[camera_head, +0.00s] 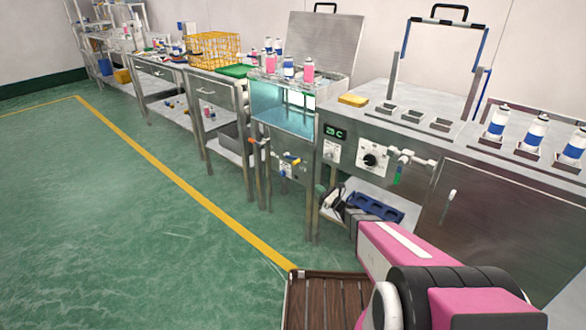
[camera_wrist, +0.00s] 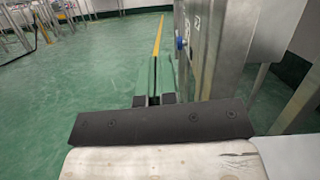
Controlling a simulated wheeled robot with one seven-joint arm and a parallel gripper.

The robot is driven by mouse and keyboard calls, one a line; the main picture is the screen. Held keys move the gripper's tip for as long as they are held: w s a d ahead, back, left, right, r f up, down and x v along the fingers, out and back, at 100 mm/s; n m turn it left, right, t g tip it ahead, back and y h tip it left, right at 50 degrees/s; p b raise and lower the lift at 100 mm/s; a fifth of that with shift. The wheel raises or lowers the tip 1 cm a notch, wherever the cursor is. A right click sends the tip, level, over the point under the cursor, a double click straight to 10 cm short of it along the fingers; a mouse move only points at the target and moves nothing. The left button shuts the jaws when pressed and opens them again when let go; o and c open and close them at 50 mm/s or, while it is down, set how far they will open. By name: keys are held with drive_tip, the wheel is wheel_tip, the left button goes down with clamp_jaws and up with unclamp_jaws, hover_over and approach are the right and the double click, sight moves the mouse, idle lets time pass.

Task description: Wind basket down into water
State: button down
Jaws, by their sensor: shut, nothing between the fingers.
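The water bath (camera_head: 283,112) is a steel tank with a lit blue-green window, in the middle of the head view. Several pink and blue-white cans (camera_head: 289,68) stand at its top, above the window; the basket under them is hard to make out. Small yellow and blue fittings (camera_head: 289,159) sit on the bath's front below the window; I cannot tell which of them winds. My gripper (camera_wrist: 153,66) shows in the wrist view with its two green fingers together and empty. It points along the floor beside a steel front with a blue knob (camera_wrist: 180,43), touching nothing visible.
A yellow wire basket (camera_head: 213,46) stands on the bench left of the bath. A steel machine with a dial (camera_head: 371,159) and several cans (camera_head: 535,132) is on the right. Below it, a blue tray (camera_head: 376,208) lies on a shelf. The green floor (camera_head: 100,220) at left is clear.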

sight(298, 162)
drive_tip(key=w+a+r+m, duration=0.1)
drive_tip(key=w+a+r, duration=0.5)
drive_tip(key=a, duration=0.3)
drive_tip(key=shift+w+r, duration=0.15)
drive_tip(key=shift+w, duration=0.55)
wheel_tip(298, 162, up, 2)
drive_tip(key=shift+r+h, duration=0.1)
drive_tip(key=shift+h, duration=0.5)
drive_tip(key=shift+w+a+r, duration=0.1)
drive_tip(key=shift+w+r, duration=0.05)
drive_tip(key=shift+r, duration=0.5)
